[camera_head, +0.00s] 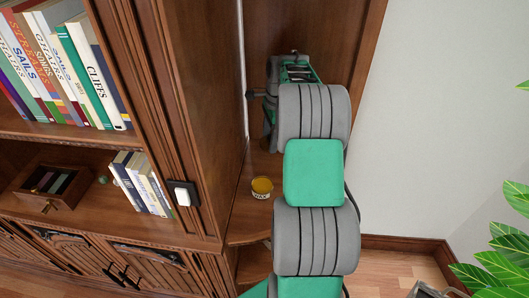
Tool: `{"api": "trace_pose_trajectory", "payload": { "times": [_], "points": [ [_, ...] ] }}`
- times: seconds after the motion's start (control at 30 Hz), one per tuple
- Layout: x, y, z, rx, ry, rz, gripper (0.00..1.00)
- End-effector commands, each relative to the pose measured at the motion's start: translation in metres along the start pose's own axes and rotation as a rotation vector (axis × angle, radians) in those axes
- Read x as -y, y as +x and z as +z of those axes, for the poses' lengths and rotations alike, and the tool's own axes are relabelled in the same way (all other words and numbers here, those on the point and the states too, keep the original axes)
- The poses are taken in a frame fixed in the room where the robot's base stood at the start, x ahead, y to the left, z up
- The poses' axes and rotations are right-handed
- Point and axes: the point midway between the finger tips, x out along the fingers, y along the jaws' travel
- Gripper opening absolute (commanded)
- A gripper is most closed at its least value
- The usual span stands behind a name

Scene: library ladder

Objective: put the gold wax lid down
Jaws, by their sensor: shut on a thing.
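An open wax tin (261,194) stands on the lower corner shelf, left of my green and grey arm. Its mouth shows golden wax, and its pale label faces me. My gripper (269,135) is beyond the tin, close to the tall wooden back panel, and mostly hidden behind my arm. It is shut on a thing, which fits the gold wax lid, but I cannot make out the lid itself. The fingertips are too small and dark to see clearly.
A bookcase (165,110) with rows of books stands at the left. A small wooden box (47,186) sits on its lower shelf. A white switch (183,196) is on the bookcase post. A leafy plant (495,250) is at the right. The corner shelf (245,222) has bare wood around the tin.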

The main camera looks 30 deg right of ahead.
Motion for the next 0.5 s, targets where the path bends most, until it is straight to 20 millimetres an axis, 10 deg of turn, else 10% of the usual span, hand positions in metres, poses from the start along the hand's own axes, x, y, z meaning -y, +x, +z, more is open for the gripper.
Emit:
{"api": "trace_pose_trajectory", "payload": {
  "times": [0.5],
  "points": [
    [0.000,0.078,-0.008,-0.001,-0.006,0.001,0.28]
  ]
}}
